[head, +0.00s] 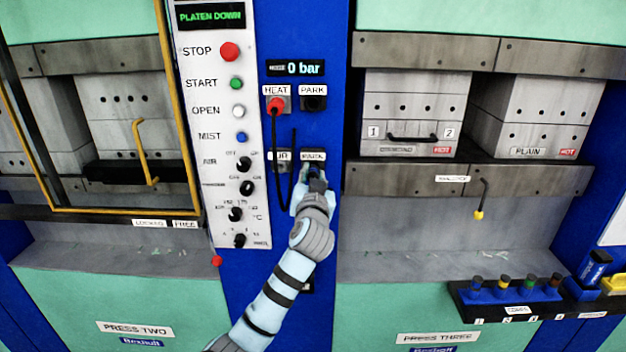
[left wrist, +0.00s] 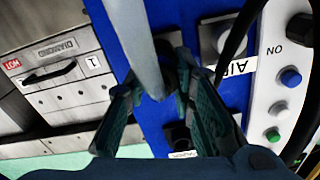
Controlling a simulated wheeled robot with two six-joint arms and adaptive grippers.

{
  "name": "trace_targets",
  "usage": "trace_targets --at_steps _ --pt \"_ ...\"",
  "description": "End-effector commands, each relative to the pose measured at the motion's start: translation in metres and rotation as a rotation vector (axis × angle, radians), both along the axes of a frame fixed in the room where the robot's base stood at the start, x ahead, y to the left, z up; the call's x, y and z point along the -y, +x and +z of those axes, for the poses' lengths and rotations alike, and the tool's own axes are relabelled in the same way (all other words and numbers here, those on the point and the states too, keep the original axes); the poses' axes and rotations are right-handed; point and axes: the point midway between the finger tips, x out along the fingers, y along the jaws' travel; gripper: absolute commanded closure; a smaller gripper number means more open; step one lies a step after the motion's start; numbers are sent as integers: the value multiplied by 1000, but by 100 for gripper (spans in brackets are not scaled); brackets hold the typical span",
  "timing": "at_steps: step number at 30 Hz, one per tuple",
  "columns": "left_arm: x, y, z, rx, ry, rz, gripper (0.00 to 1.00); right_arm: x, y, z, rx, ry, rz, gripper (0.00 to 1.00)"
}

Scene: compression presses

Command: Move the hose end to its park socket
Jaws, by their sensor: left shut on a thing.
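My left gripper (head: 314,176) is at the lower PARK socket, just below its PARK label (head: 313,156), and covers most of the socket. It is shut on the hose end (left wrist: 183,72), a dark piece mostly hidden between the fingers. In the left wrist view the fingers (left wrist: 165,105) stand either side of it, with a pale grey rod in front. I cannot tell whether the hose end is seated. The AIR socket (head: 279,161) beside it looks empty. A black hose (left wrist: 244,40) curves past it. My right gripper is not in view.
A red plug (head: 276,104) sits in the HEAT socket, its black cable hanging left of my gripper. The upper PARK socket (head: 313,103) is empty. The control panel (head: 214,130) with buttons and knobs is to the left. Press three's hot blocks (head: 415,105) are to the right.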

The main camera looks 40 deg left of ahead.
Motion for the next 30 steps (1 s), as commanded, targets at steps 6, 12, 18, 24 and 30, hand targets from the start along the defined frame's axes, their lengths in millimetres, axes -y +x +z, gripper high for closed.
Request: trace_targets --at_steps 6,12,18,24,30 --pt "-4 4 0 1 1 1 100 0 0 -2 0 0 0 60" --pt "-7 8 0 1 1 1 100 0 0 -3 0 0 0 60" --pt "-7 9 1 1 1 1 55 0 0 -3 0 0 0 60" --pt "-7 9 0 1 1 0 54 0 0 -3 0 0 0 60" --pt "0 2 0 1 0 -1 54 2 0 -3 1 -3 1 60"
